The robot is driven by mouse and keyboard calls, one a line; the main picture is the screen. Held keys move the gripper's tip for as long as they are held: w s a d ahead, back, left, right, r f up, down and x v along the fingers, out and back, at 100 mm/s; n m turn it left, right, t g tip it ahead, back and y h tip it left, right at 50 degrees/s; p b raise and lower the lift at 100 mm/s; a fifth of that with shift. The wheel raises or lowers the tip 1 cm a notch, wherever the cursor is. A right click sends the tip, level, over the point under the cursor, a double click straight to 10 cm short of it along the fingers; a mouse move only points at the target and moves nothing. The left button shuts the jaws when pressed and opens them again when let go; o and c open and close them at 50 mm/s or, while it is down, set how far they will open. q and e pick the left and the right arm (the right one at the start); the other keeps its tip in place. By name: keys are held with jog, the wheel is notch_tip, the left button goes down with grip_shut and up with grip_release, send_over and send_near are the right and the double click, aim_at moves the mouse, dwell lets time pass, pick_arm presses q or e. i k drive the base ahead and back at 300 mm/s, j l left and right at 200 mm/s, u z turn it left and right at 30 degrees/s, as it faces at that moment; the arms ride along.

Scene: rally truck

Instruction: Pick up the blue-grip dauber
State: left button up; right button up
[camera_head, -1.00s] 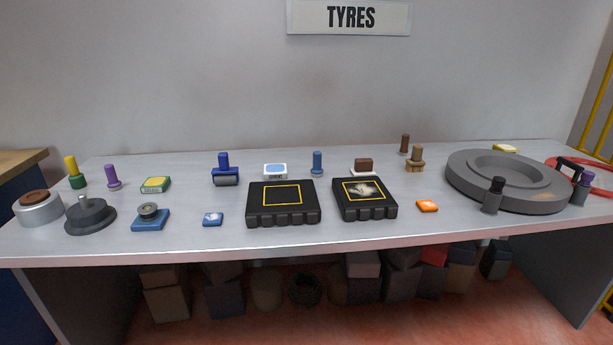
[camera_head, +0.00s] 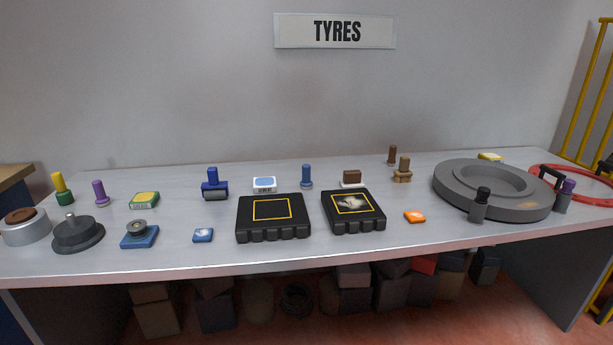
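A slim upright piece with a blue grip (camera_head: 306,177) stands on the grey table (camera_head: 330,240), behind the gap between two black blocks; it looks like the blue-grip dauber. Similar upright pieces stand elsewhere: one with a purple grip (camera_head: 99,193) at the left and one with a brown grip (camera_head: 392,155) at the back right. A wider dark blue roller-like tool (camera_head: 214,184) stands left of the blue-grip piece. Neither of my grippers is in view.
Black blocks with yellow-outlined tops (camera_head: 273,219) (camera_head: 353,212) lie in front of the blue-grip piece. A white-and-blue box (camera_head: 265,185) is to its left, a brown-topped white block (camera_head: 352,179) to its right. A large grey tyre (camera_head: 490,190) fills the right side.

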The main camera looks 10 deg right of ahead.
aim_at(305, 183)
jog(key=i+l+u, duration=0.15)
jog(key=l+u, duration=0.25)
jog(key=i+l+u, duration=0.1)
jog(key=l+u, duration=0.25)
jog(key=j, duration=0.15)
